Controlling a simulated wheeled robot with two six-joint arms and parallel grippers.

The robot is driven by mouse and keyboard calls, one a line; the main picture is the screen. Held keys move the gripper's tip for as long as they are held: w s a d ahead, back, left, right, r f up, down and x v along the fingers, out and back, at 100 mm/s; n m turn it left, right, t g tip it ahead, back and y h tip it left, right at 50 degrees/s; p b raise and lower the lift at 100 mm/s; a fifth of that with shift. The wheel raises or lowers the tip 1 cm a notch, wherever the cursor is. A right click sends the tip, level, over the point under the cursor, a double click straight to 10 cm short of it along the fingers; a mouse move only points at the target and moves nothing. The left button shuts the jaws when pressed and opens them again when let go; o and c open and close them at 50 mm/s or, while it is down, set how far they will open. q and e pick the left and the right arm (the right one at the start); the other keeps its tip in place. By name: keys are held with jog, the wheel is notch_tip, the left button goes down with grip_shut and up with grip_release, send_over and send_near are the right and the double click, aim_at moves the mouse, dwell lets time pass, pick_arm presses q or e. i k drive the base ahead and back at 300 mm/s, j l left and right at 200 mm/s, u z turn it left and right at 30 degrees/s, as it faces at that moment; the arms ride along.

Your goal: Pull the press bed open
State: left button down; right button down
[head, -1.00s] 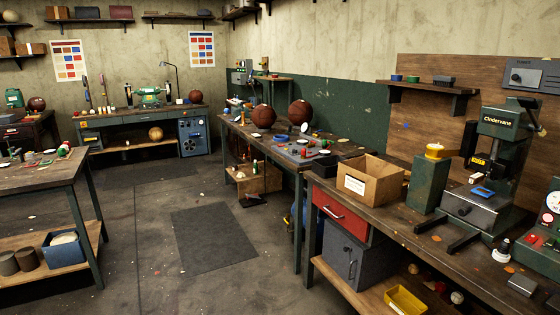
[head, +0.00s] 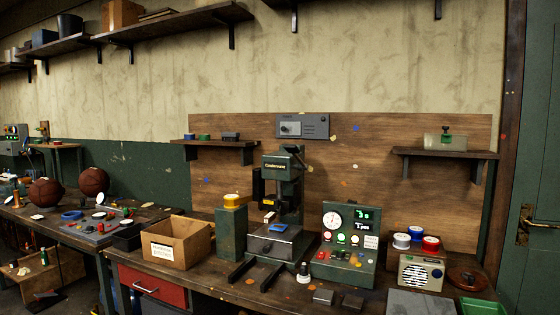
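The dark green press (head: 283,190), with a "Cinderware"-like label on its head, stands on the workbench near the middle of the head view. Its grey press bed (head: 275,243) sits low at the front, with a small blue item (head: 278,228) on top. Two dark rails (head: 255,272) stick out in front of the bed toward the bench edge. The bed appears to sit back under the press head. Neither of my grippers is in view.
A cardboard box (head: 176,241) and a green block with a yellow top (head: 231,225) stand left of the press. A control panel with a gauge (head: 347,240) stands close on its right. A green door (head: 535,230) is at far right.

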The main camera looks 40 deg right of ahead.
aim_at(262, 242)
jog(key=i+l+z, duration=0.1)
jog(key=z, duration=0.35)
jog(key=i+z, duration=0.1)
jog(key=z, duration=0.35)
jog(key=i+z, duration=0.15)
jog(key=z, duration=0.3)
